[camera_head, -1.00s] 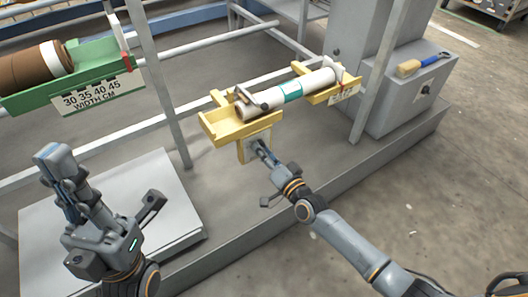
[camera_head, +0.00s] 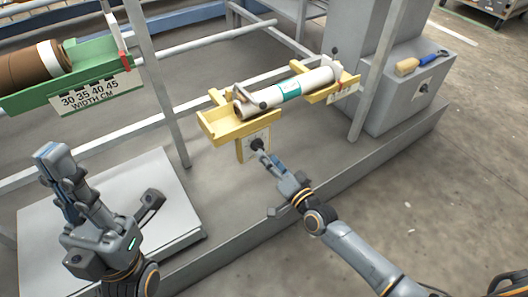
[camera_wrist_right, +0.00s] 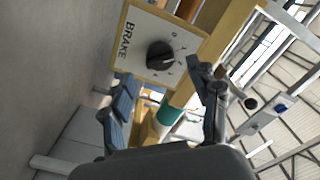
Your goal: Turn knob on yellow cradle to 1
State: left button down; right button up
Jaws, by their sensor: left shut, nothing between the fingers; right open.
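The yellow cradle (camera_head: 236,125) holds a white roll (camera_head: 290,90) with a teal band. On the plate below its near end is a black knob (camera_head: 257,144). In the right wrist view the knob (camera_wrist_right: 159,55) sits on a white plate (camera_wrist_right: 143,28) marked BRAKE, with small numbers around it. A pale pointer line shows on the knob, but the number it points to is too small to read surely. My right gripper (camera_head: 266,158) is open just in front of the knob, its fingers (camera_wrist_right: 163,78) apart and empty. My left gripper (camera_head: 54,158) is shut and empty at the left.
A green cradle (camera_head: 90,70) with a brown roll (camera_head: 22,68) stands at the upper left. A grey upright post (camera_head: 160,85) stands between the cradles.

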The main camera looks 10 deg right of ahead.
jog(key=v, duration=0.8)
jog(key=shift+r, duration=0.1)
